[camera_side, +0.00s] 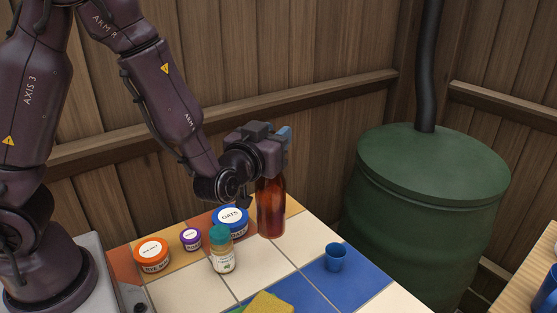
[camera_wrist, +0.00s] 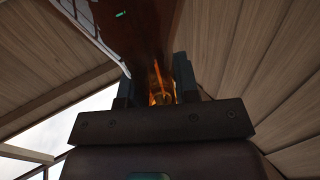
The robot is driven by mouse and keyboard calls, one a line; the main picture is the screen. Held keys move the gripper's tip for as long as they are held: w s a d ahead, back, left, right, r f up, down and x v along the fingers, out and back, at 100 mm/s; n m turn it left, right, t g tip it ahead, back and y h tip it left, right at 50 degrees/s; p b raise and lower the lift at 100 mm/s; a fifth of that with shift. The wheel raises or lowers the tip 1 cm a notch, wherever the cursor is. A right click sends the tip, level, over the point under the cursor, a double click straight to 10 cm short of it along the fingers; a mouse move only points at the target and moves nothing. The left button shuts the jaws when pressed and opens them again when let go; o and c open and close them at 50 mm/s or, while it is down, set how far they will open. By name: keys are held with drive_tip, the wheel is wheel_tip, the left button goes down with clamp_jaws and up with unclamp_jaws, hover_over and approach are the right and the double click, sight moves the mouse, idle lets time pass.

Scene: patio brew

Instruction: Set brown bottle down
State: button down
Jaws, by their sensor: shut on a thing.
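The brown bottle (camera_side: 271,208) is upright at the back right of the tiled table, with its top under my gripper (camera_side: 273,168). Its base is at or just above the tiles; I cannot tell whether it touches. In the wrist view my gripper (camera_wrist: 158,88) has its two fingers either side of the glowing amber glass, shut on the bottle. The dark brown bottle (camera_wrist: 135,28) also fills the top middle of that view. My gripper hides the bottle's upper end in the side view.
Left of the bottle stand a blue oats jar (camera_side: 230,219), a teal-capped jar (camera_side: 222,255), a purple-lidded jar (camera_side: 190,238) and an orange-lidded jar (camera_side: 152,254). A blue cup (camera_side: 335,257) is to its right front. A yellow sponge (camera_side: 268,304) lies in front. A green barrel (camera_side: 425,210) stands beyond.

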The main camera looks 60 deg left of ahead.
drive_tip(key=shift+r, duration=0.55)
drive_tip(key=w+d+m+t+h, duration=0.3)
drive_tip(key=d+m+h, duration=0.55)
drive_tip(key=d, duration=1.55)
wheel_tip(320, 180, down, 10)
drive_tip(key=w+d+n+g+h, duration=0.1)
drive_tip(key=h, duration=0.1)
drive_tip(key=shift+r+n, duration=0.2)
drive_tip(key=shift+n, duration=0.15)
drive_tip(key=shift+w+f, duration=0.1)
drive_tip(key=c, duration=0.9)
unclamp_jaws()
drive_tip(key=shift+f, duration=0.1)
drive_tip(key=shift+o, duration=0.2)
